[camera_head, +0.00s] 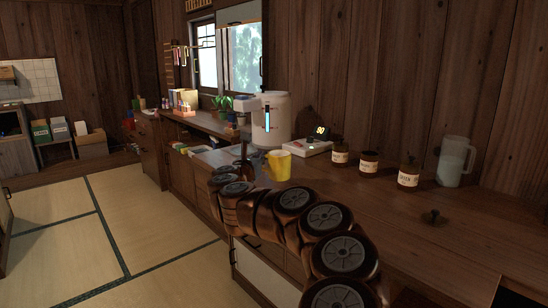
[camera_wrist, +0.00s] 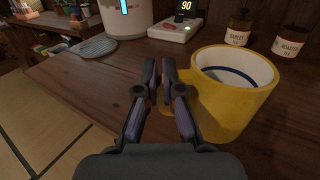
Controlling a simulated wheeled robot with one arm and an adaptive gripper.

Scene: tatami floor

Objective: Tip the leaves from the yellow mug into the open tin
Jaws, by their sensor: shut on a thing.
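The yellow mug (camera_head: 279,168) is upright at the counter's near edge. In the wrist view the mug (camera_wrist: 228,108) stands right of my fingers, with a pale inside and a dark ring; I cannot make out leaves. My gripper (camera_wrist: 160,68) is shut on the mug's handle side, the handle mostly hidden by the fingers. I cannot tell whether the mug touches the counter. Three brown labelled tins stand to the right: a left tin (camera_head: 340,154), a middle tin (camera_head: 369,164) and a right tin (camera_head: 408,176). A dark knobbed piece like a lid (camera_head: 434,217) lies nearer. The middle tin's top looks flatter; its opening is unclear.
A white device showing 90 (camera_head: 306,147) and a large white water dispenser (camera_head: 271,119) stand behind the mug. The counter (camera_head: 350,192) before the tins is bare.

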